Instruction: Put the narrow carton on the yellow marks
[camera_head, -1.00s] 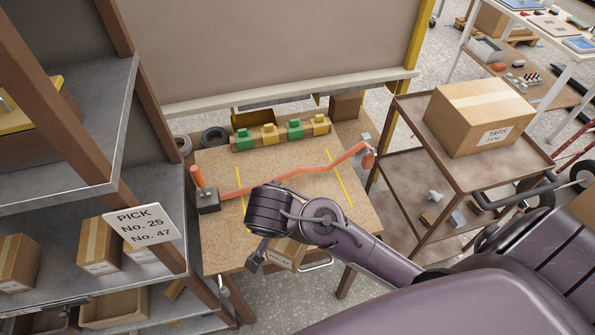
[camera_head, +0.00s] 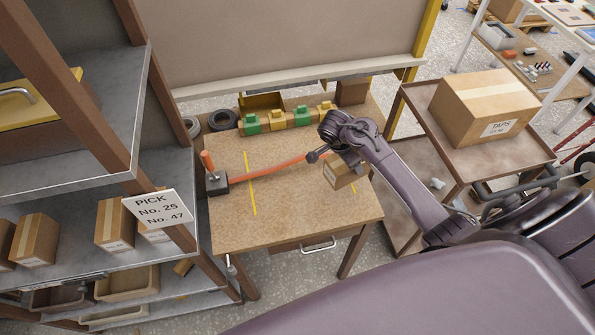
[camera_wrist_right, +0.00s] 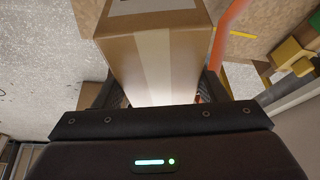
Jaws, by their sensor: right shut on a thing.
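The narrow carton (camera_head: 346,173), brown with a pale tape strip and a label, is held above the right part of the wooden table. My right gripper (camera_head: 327,158) is shut on it. In the right wrist view the carton (camera_wrist_right: 160,58) sits between the fingers and fills the upper middle. The right yellow mark (camera_head: 353,188) is mostly hidden behind the carton and my arm. Any gap between carton and tabletop is hard to judge. My left gripper is not in view.
An orange bar (camera_head: 270,172) runs across the table from a dark clamp block (camera_head: 217,182). Green and yellow blocks (camera_head: 303,116) stand along the back. A shelf with cartons (camera_head: 36,240) is at the left, a cart with a large box (camera_head: 485,105) at the right.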

